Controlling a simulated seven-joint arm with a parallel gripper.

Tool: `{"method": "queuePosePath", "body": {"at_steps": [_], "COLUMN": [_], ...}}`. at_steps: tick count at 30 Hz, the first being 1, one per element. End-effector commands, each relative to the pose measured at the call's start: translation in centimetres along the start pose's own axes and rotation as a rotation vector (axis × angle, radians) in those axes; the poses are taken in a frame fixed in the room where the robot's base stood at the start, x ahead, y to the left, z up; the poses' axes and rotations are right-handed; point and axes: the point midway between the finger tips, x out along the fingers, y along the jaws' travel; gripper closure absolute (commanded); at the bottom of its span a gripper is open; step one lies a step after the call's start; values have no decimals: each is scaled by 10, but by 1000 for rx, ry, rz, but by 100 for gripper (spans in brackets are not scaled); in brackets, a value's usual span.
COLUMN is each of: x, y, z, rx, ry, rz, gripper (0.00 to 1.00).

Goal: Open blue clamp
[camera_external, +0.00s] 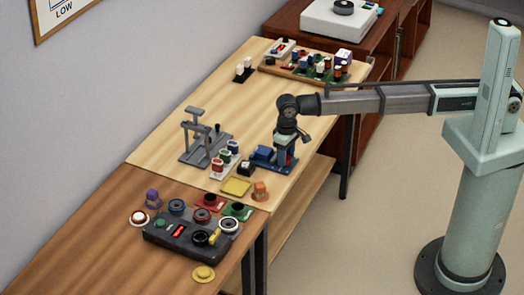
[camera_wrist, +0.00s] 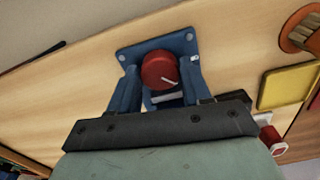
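The blue clamp (camera_wrist: 185,42) shows in the wrist view as a blue plate with screw holes at its corners and a round red knob (camera_wrist: 160,69) with a white mark. In the external view its blue base (camera_external: 287,166) lies on the light wooden table under my gripper (camera_external: 283,152). In the wrist view two blue prongs, which look like the fingers of my gripper (camera_wrist: 161,86), stand apart on either side of the knob. A narrow gap seems to show beside the knob. The dark bar and pale green hand hide the clamp's lower part.
A grey stand (camera_external: 205,140), small coloured jars (camera_external: 226,158), a yellow pad (camera_external: 236,187) and an orange brush (camera_external: 260,191) are near the clamp. A black control box (camera_external: 185,240) is on the darker table. Bare wood lies behind the clamp.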

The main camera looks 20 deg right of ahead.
Motion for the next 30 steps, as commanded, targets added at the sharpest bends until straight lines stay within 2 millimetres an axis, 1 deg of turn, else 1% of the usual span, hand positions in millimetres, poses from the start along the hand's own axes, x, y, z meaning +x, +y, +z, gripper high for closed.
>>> {"method": "queuePosePath", "body": {"at_steps": [1, 9, 11, 16, 24, 30], "x": [0, 0, 0, 0, 0, 0], "y": [0, 0, 0, 0, 0, 0], "z": [0, 0, 0, 0, 0, 0], "rx": [0, 0, 0, -38, -250, -343], "ry": [0, 0, 0, 0, 0, 0], "rz": [0, 0, 0, 0, 0, 0], "gripper": [57, 83, 87, 87, 87, 87]}}
